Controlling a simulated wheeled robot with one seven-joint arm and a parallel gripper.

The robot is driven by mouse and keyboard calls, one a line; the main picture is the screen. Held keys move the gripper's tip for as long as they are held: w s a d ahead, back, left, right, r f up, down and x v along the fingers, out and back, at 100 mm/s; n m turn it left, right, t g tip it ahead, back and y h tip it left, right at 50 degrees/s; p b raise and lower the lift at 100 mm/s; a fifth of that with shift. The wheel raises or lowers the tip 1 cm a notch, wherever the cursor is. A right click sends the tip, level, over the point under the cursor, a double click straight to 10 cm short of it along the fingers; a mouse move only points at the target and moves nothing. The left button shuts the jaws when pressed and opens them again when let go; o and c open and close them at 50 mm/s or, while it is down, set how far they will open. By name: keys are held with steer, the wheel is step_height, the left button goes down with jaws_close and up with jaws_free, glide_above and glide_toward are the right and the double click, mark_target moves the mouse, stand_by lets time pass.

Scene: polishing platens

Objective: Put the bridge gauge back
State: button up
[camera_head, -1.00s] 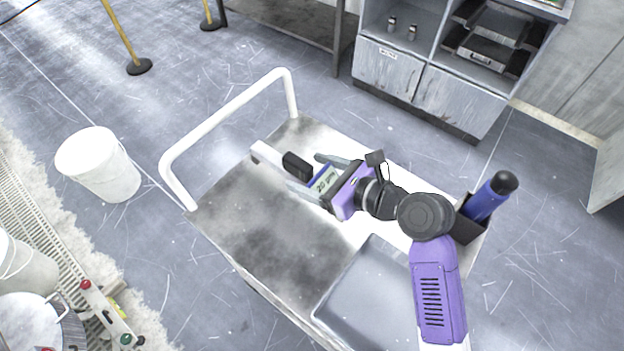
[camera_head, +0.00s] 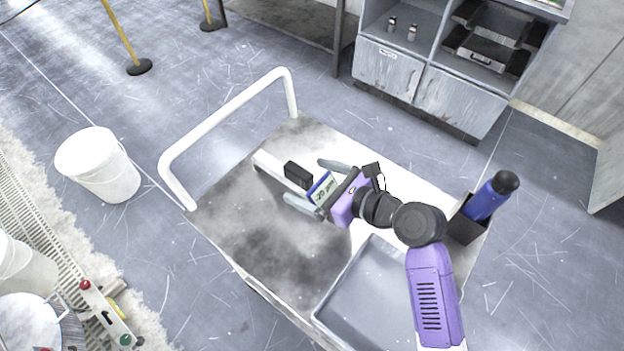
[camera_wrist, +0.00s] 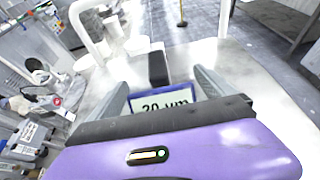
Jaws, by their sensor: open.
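The bridge gauge has a pale bar (camera_head: 268,164), a black block (camera_head: 297,175) and a blue-framed display (camera_head: 321,189) reading about -20 µm. It is at the middle of the cart top, in front of my gripper. My gripper (camera_head: 303,180) is open, with one grey finger on each side of the gauge. In the wrist view the display (camera_wrist: 163,103) and black block (camera_wrist: 158,68) show between the spread fingers (camera_wrist: 158,78), with gaps at the sides. The gauge's feet are hidden, so its contact with the cart cannot be told.
The cart (camera_head: 235,215) has a white handle (camera_head: 225,118), a grey tray (camera_head: 375,290) at the front and a dark holder (camera_head: 465,228) with a blue bottle (camera_head: 490,196) at right. A white bucket (camera_head: 98,165) stands left. A cabinet (camera_head: 430,85) stands behind. The cart's left half is clear.

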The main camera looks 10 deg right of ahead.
steer(key=shift+r, duration=0.2)
steer(key=v, duration=1.2)
steer(key=shift+f, duration=0.1)
